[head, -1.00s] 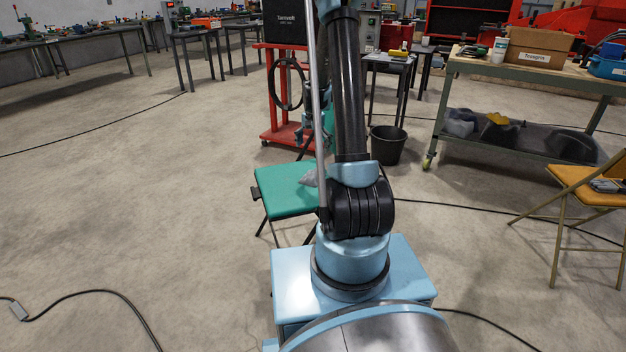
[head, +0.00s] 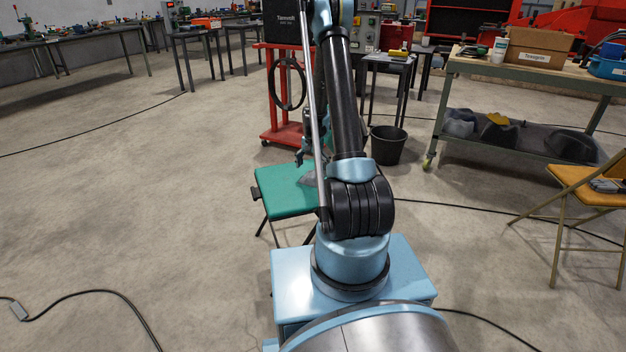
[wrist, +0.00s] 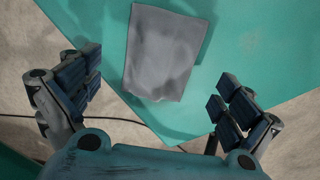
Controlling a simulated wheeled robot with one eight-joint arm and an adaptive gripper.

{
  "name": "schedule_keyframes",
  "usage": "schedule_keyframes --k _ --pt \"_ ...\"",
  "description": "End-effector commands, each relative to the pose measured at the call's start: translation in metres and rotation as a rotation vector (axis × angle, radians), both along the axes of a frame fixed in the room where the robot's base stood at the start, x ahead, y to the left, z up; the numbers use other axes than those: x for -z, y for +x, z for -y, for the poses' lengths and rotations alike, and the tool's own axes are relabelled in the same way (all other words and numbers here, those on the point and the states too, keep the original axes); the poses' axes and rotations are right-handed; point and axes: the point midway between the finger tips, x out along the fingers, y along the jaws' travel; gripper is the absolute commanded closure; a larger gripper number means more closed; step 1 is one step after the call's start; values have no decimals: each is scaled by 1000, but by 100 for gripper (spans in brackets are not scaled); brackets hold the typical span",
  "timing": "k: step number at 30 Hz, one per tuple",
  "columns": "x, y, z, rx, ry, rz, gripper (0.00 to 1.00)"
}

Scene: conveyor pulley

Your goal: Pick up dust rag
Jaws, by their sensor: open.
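The dust rag is a grey cloth (wrist: 165,55) lying on the green seat of a folding stool (wrist: 235,60) in the wrist view. In the head view a small grey part of the rag (head: 309,180) shows on the green stool (head: 282,197), the rest hidden behind my arm. My gripper (wrist: 157,95) is open and empty. Its two fingers stand wide apart on the left and right of the rag in the wrist view, short of touching it. In the head view my gripper (head: 301,158) hangs above the stool's far edge, partly hidden by my arm.
A black bucket (head: 388,147) stands behind the stool. A red cart (head: 283,137) is beyond it. A workbench (head: 520,72) and a yellow folding chair (head: 577,190) are at the right. Cables cross the floor.

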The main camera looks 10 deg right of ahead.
Motion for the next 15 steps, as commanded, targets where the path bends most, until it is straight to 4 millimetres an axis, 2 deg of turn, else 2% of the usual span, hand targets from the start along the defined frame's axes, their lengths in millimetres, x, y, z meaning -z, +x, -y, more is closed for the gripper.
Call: schedule_keyframes --k 6,15 --pt "23 1 0 0 0 0 2" --pt "28 0 0 0 0 0 2"
